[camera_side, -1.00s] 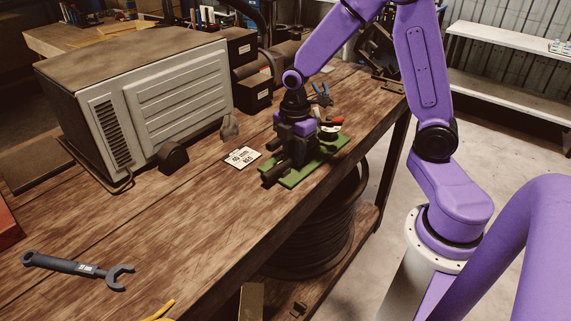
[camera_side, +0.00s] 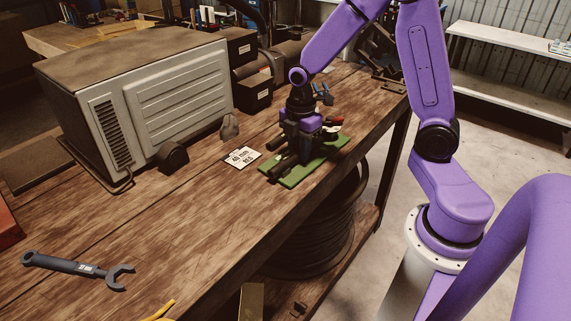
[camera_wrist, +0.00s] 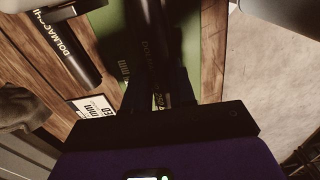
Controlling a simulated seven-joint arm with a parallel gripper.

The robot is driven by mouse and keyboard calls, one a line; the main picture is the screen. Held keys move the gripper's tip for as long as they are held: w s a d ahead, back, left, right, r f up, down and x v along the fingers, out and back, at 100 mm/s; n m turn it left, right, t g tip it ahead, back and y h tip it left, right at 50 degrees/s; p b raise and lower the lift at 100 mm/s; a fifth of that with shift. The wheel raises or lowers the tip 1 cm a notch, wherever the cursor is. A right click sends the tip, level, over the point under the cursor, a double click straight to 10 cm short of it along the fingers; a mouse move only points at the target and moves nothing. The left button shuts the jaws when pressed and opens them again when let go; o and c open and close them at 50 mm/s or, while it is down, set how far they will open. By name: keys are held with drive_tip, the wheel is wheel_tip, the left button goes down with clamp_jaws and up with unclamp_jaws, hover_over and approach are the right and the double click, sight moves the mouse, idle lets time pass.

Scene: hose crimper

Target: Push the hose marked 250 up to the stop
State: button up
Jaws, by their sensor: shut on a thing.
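My gripper (camera_side: 297,148) points down over a green board on the bench. In the wrist view my gripper (camera_wrist: 160,95) is shut on a dark hose (camera_wrist: 157,30) that runs lengthwise over the green board. The hose's print is only partly readable, with "mm" beside it; I cannot make out 250. In the side view dark hose ends (camera_side: 277,170) stick out at the board's near left end. A thick black cylinder with white lettering (camera_wrist: 68,48) lies left of the held hose in the wrist view. The stop cannot be made out behind my gripper.
The green board (camera_side: 300,176) lies near the bench's front edge. A white printed card (camera_side: 243,157) lies left of it. Red-handled and blue-handled tools lie behind. A grey machine (camera_side: 165,100) stands left, and a wrench (camera_side: 80,268) lies on the clear front bench.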

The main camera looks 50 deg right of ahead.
drive_tip(key=shift+d, duration=0.6)
idle(0.4)
drive_tip(key=o, duration=1.8)
drive_tip(key=shift+r, duration=0.1)
drive_tip(key=shift+r, duration=4.4)
